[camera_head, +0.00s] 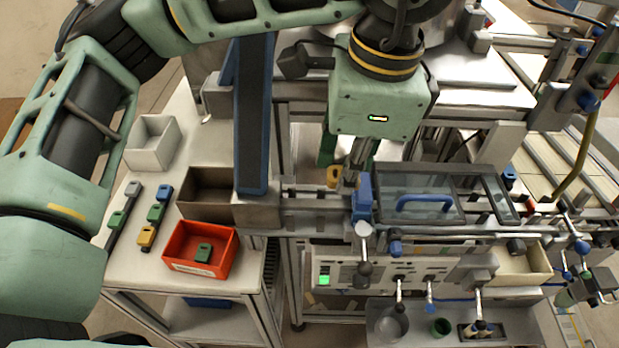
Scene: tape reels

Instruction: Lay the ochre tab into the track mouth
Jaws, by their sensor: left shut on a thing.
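My left gripper (346,168) points down over the metal track (310,200), left of the glass-lidded unit. It is shut on the ochre tab (333,177), which shows low between the fingers, just above or at the track; I cannot tell whether they touch. The fingers and a metal part hide some of the tab. The track mouth cannot be clearly made out. My right gripper is not in view.
A blue chute (253,120) rises left of the gripper. The glass-lidded unit (412,190) with a blue handle stands close on the right. A red bin (200,248) holding a green tab, a brown box (200,192) and strips of coloured tabs (147,236) occupy the left table.

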